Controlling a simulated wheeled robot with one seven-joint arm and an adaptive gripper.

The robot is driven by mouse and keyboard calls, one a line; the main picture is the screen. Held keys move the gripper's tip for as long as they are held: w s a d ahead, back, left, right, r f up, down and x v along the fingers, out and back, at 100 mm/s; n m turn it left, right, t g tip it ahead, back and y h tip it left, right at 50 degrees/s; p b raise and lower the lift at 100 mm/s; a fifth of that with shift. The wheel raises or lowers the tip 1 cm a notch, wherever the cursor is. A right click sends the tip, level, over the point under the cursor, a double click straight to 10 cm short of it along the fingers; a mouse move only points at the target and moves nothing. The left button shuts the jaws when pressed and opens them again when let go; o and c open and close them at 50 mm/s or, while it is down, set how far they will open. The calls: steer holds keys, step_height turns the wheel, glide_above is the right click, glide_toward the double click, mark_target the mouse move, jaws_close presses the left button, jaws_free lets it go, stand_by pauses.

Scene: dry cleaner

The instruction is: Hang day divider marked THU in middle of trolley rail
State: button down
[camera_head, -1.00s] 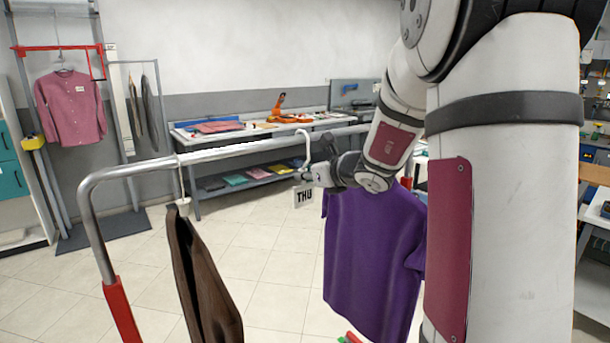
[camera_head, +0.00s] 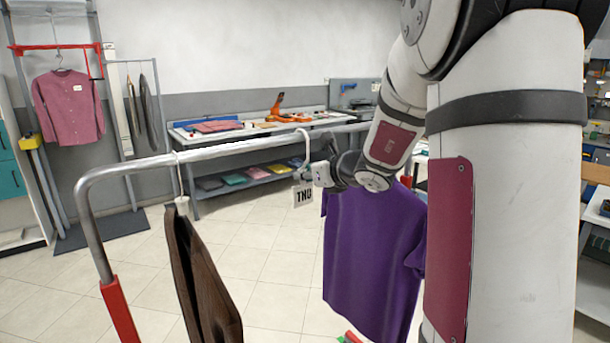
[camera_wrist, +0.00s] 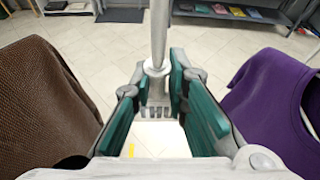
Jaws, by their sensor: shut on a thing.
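The day divider (camera_head: 303,196) is a white tag with black lettering, THU, under a white hook. In the head view its hook (camera_head: 304,134) reaches up to the trolley rail (camera_head: 240,148) and curves over its top; I cannot tell whether it bears on the rail. My gripper (camera_head: 314,178) is shut on the divider just below the rail. The brown garment hangs on the left and the purple shirt on the right.
The brown garment (camera_head: 200,275) and the purple shirt (camera_head: 370,260) leave a gap between them on the rail. A pink shirt (camera_head: 70,105) hangs on a stand at the back left. A worktable (camera_head: 195,137) stands behind the rail.

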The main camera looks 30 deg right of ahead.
stand_by(0.3)
steer(key=c, duration=1.5)
jaws_free()
steer(key=shift+s, duration=0.1)
steer(key=v, duration=1.1)
steer(key=shift+s+r, duration=0.15)
steer(key=shift+s, duration=0.2)
steer(key=s+p, duration=0.1)
steer(key=s, duration=0.4)
steer(key=s+p, duration=0.1)
steer(key=s, duration=0.4)
steer(key=s+p, duration=0.2)
steer(key=s, duration=0.4)
steer(key=shift+d, duration=0.4)
